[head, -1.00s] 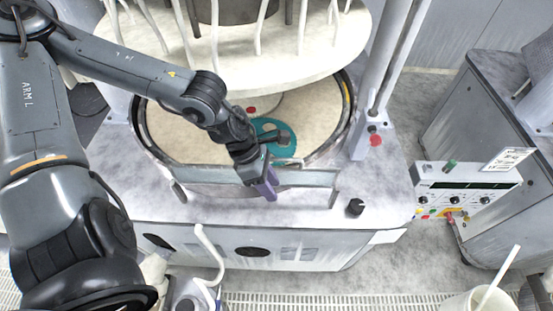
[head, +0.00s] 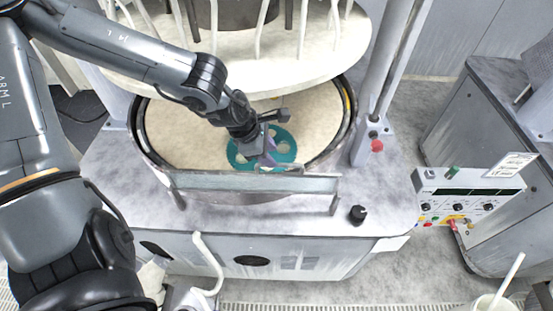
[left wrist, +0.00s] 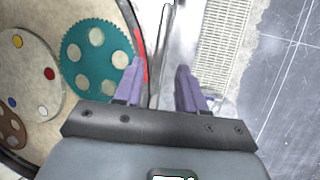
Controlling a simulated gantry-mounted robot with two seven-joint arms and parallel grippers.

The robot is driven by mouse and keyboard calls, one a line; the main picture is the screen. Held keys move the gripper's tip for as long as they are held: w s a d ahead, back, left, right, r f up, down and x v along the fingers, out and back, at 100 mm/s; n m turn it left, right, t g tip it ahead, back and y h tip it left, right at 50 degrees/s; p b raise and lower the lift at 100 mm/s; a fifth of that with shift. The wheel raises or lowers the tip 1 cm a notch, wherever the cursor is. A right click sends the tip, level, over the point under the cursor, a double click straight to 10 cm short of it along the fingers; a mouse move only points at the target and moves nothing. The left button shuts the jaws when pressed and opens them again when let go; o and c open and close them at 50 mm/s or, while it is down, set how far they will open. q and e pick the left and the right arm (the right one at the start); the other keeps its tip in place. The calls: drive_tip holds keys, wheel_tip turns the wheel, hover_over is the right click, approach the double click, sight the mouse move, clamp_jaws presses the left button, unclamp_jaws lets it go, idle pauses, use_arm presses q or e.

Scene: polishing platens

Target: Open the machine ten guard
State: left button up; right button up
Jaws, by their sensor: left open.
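The guard (head: 235,182) is a low, pale grey panel along the front rim of the round polishing platen (head: 185,130). It looks upright, and no machine number is readable. My left gripper (head: 272,160) is over the guard's top edge at the front of the platen. In the left wrist view its two purple fingers (left wrist: 160,65) are open and apart. A thin metal edge, which looks like the guard, runs between them in the picture. I cannot tell whether either finger touches it. My right gripper is not in view.
A teal toothed carrier (head: 240,152) lies on the platen just behind the guard; it also shows in the left wrist view (left wrist: 75,50). A large pale upper plate (head: 300,65) hangs above. A black knob (head: 357,214) and a control box (head: 465,195) are at right.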

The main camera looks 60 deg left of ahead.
sight(280, 164)
use_arm(q)
drive_tip(key=shift+x, duration=2.65)
drive_tip(key=shift+c, duration=0.4)
clamp_jaws()
